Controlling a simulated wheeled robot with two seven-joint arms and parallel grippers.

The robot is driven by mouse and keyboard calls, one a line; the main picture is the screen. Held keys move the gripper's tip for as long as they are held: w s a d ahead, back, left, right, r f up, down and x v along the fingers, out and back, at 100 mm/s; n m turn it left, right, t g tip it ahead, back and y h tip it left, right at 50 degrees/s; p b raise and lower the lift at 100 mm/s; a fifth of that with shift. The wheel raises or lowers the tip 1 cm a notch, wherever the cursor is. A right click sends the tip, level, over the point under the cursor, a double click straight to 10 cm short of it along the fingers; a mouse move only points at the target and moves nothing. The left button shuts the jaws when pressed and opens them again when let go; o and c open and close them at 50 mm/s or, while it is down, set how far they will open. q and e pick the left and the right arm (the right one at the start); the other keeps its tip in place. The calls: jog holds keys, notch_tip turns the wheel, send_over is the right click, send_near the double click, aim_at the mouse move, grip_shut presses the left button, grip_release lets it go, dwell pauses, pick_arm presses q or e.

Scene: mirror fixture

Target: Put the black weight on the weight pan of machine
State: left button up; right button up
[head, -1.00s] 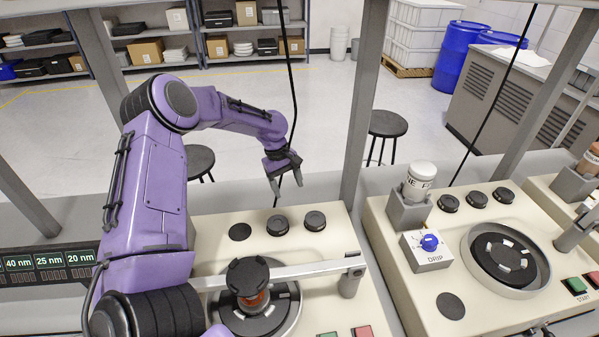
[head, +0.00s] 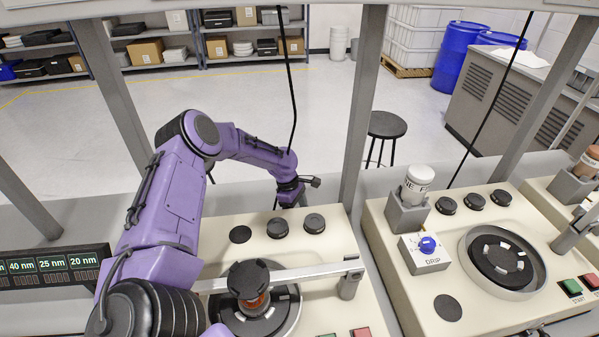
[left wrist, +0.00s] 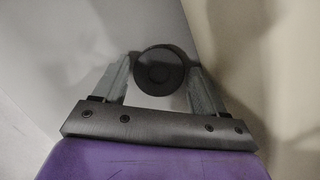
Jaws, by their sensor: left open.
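My right gripper is not in view.
A grey post (head: 362,100) and a hanging black cable (head: 292,90) are close to my left arm. A second machine (head: 395,265) stands to the right with a bottle (head: 418,180) and its own weights.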

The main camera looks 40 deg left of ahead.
pick_arm(q)
jog(key=c, duration=1.3)
jog(key=shift+o, duration=0.2)
jog(key=shift+w+r, duration=0.1)
notch_tip(320, 180, up, 18)
jog(key=shift+b, duration=0.4)
